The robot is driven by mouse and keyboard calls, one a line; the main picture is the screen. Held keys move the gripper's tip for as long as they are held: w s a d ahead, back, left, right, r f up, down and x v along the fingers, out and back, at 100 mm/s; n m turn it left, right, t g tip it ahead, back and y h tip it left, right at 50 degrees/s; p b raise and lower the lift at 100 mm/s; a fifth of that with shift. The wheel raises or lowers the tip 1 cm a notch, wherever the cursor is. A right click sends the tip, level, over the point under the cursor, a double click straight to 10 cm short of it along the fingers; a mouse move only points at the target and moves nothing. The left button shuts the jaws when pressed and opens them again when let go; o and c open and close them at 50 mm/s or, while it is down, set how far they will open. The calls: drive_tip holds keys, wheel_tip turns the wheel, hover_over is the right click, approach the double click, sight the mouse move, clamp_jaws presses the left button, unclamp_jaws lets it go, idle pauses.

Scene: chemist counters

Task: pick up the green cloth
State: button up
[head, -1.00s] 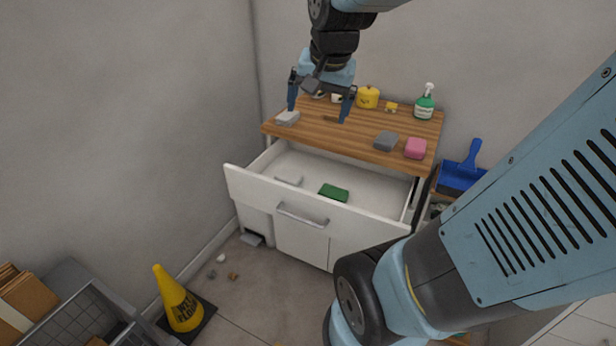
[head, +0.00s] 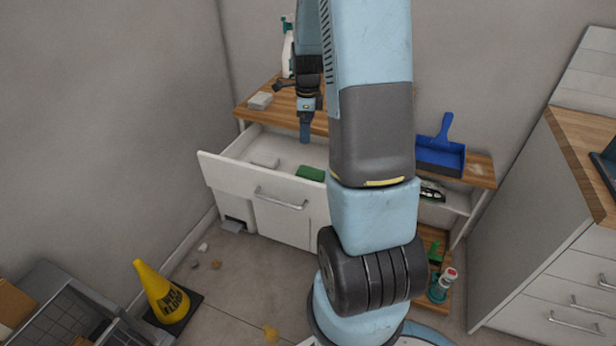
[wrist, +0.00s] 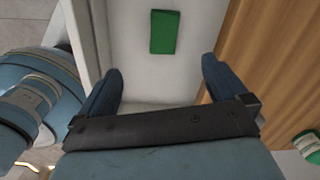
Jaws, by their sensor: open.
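The green cloth (head: 311,173) lies flat and folded in the open white drawer (head: 228,172), close to the drawer front. It also shows in the wrist view (wrist: 165,32), ahead of the fingertips and roughly between their lines. My gripper (head: 305,132) hangs pointing down over the rear part of the drawer, near the counter edge, apart from the cloth. In the wrist view my gripper (wrist: 162,84) has its two blue fingers spread wide with nothing between them. My arm hides the right part of the drawer in the head view.
The wooden counter (head: 250,115) holds a grey-white sponge (head: 260,101) and a spray bottle (head: 288,55). A blue dustpan (head: 440,155) stands right. A yellow cone (head: 160,290) is on the floor.

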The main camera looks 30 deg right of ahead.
wheel_tip(320, 180, down, 6)
drive_tip(key=d+m, duration=0.3)
hover_over(311, 172)
drive_tip(key=shift+g, duration=0.3)
drive_tip(key=f, duration=0.7)
drive_tip(key=shift+d+f, duration=0.2)
drive_tip(key=shift+f, duration=0.15)
drive_tip(key=shift+a+f, duration=0.15)
drive_tip(key=shift+f, duration=1.25)
drive_tip(key=shift+a+f, duration=0.15)
drive_tip(key=shift+f, duration=1.2)
drive_tip(key=shift+c, duration=0.3)
drive_tip(key=c, duration=1)
drive_tip(key=shift+c, duration=0.2)
drive_tip(key=shift+r, duration=0.1)
wheel_tip(311, 172, up, 10)
